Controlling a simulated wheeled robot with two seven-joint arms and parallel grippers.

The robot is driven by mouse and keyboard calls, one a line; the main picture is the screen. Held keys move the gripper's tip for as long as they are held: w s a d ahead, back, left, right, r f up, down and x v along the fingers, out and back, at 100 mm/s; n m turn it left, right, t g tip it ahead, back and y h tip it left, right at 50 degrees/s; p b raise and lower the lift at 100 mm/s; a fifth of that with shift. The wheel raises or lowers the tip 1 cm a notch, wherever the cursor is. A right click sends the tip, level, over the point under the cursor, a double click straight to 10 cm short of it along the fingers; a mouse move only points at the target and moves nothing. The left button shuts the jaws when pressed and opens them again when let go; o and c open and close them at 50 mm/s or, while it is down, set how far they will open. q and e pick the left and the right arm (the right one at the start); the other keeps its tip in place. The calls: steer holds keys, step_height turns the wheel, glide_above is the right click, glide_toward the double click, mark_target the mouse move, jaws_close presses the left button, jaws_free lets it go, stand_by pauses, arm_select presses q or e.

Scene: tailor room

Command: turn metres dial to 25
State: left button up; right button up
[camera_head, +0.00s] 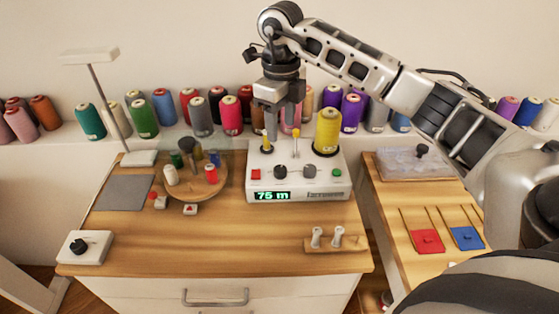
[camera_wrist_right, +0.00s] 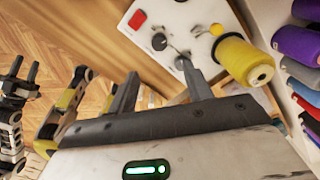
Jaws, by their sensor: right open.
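The white winding machine (camera_head: 300,188) stands at the back right of the wooden table, its green display (camera_head: 272,196) reading "75 m". Its front has two dark knobs, a left knob (camera_head: 280,171) and a right knob (camera_head: 309,172); I cannot read which one is the metres dial. My right gripper (camera_head: 281,122) is above the machine, pointing down, open and empty, apart from both knobs. In the right wrist view the two fingers (camera_wrist_right: 160,85) are spread, with the knobs (camera_wrist_right: 159,41) beyond them. What looks like my left gripper (camera_wrist_right: 20,78) shows small at the left of that view.
A red button (camera_head: 255,174) and a green button (camera_head: 337,173) flank the knobs. A large yellow spool (camera_head: 327,132) stands on the machine's right. A round spool board (camera_head: 197,190) is to its left, and a two-peg wooden block (camera_head: 337,244) is in front. The table's front middle is clear.

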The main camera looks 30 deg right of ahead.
mark_target(280, 169)
step_height(280, 169, down, 12)
steer(key=shift+f+p, duration=0.1)
steer(key=shift+p, duration=0.65)
steer(key=c, duration=1)
